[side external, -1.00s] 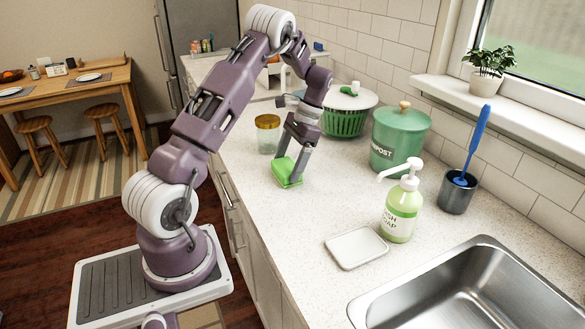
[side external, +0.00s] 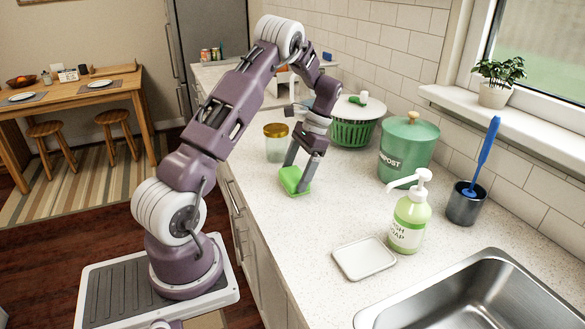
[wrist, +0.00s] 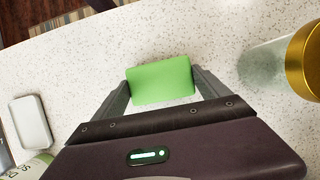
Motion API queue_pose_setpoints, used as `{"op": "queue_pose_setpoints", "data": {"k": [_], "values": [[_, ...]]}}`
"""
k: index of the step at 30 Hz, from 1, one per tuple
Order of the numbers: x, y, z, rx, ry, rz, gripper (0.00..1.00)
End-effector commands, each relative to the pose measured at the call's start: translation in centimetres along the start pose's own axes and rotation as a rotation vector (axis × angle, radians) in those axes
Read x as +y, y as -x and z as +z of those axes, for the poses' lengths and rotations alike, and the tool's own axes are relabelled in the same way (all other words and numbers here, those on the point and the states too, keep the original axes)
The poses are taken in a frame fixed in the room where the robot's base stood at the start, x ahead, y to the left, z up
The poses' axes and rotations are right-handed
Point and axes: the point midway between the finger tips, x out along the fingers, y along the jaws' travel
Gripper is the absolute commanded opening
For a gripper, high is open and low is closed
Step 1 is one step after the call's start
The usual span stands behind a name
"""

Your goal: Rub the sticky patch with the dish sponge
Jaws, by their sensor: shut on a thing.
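The green dish sponge (side external: 292,181) is between the fingers of my gripper (side external: 300,172), low at the countertop. In the wrist view the sponge (wrist: 161,81) fills the gap between the two fingertips (wrist: 160,84), which are shut on it. I cannot tell whether its underside touches the counter. No sticky patch shows in either view; the sponge and gripper may hide it.
A jar with a gold lid (side external: 276,143) stands close behind the sponge. A green colander (side external: 353,131), a compost bin (side external: 408,150), a soap bottle (side external: 410,218), a white tray (side external: 364,258) and a sink (side external: 460,295) line the counter (side external: 300,225). The counter's front edge is near the sponge.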

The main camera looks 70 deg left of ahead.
Motion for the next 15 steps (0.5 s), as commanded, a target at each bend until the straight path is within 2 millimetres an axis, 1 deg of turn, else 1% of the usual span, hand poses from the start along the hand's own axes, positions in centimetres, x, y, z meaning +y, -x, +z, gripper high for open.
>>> {"op": "queue_pose_setpoints", "data": {"k": [1, 15], "values": [[0.6, 0.0, 0.0, -0.002, -0.003, 0.002, 0.47], [4.8, 0.0, 0.0, 0.000, -0.003, 0.002, 0.47]]}}
